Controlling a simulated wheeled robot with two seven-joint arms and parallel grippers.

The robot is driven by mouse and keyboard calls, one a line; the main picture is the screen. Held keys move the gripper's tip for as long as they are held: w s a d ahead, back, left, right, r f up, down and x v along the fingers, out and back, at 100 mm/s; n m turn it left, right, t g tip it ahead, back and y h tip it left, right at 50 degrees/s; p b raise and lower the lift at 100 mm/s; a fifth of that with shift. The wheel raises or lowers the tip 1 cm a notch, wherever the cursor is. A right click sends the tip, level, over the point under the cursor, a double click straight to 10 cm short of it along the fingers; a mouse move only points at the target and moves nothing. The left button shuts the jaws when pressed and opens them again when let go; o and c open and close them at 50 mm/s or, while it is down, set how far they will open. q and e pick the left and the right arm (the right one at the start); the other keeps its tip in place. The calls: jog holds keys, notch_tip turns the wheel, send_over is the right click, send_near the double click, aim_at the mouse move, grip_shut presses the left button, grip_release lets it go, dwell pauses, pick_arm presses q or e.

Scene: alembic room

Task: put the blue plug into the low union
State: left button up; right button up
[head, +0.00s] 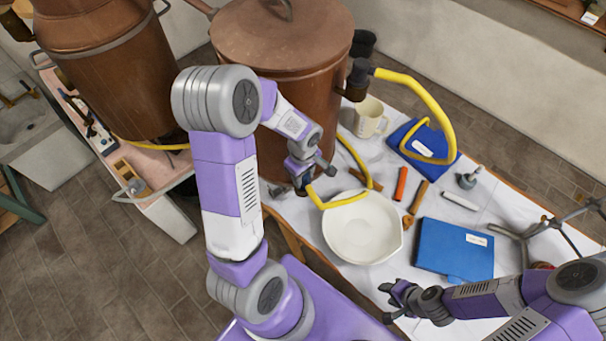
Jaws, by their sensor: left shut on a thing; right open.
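My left gripper (303,181) is low beside the big copper vessel (285,45), shut at the end of the yellow hose (344,199). What lies between its fingers is mostly hidden, and I cannot make out a blue plug. The low union is not clearly visible either; dark parts crowd the vessel's lower side by the gripper. My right gripper (386,302) is open and empty, near the table's front edge and left of the blue book (450,248).
A white basin (362,240) stands close to the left gripper, with the hose over its rim. A mug (370,120), another blue book (412,133), an orange stick (400,184) and small grey parts lie on the white table (440,190). A second copper vessel (110,80) stands left.

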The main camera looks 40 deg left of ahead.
pick_arm(q)
jog(key=shift+f+b, duration=0.35)
jog(key=shift+b, duration=0.2)
pick_arm(e)
jog(key=shift+f, duration=0.6)
dwell(0.4)
pick_arm(q)
jog(key=o, duration=1.2)
jog(key=shift+c, duration=0.2)
jog(key=shift+r, duration=0.1)
pick_arm(e)
jog(key=shift+r, duration=0.1)
pick_arm(q)
jog(key=shift+r+p, duration=2.45)
jog(key=shift+r, duration=1)
pick_arm(e)
jog(key=shift+r, duration=2.35)
pick_arm(q)
jog(key=shift+s+f, duration=0.1)
pick_arm(e)
jog(key=shift+s, duration=0.15)
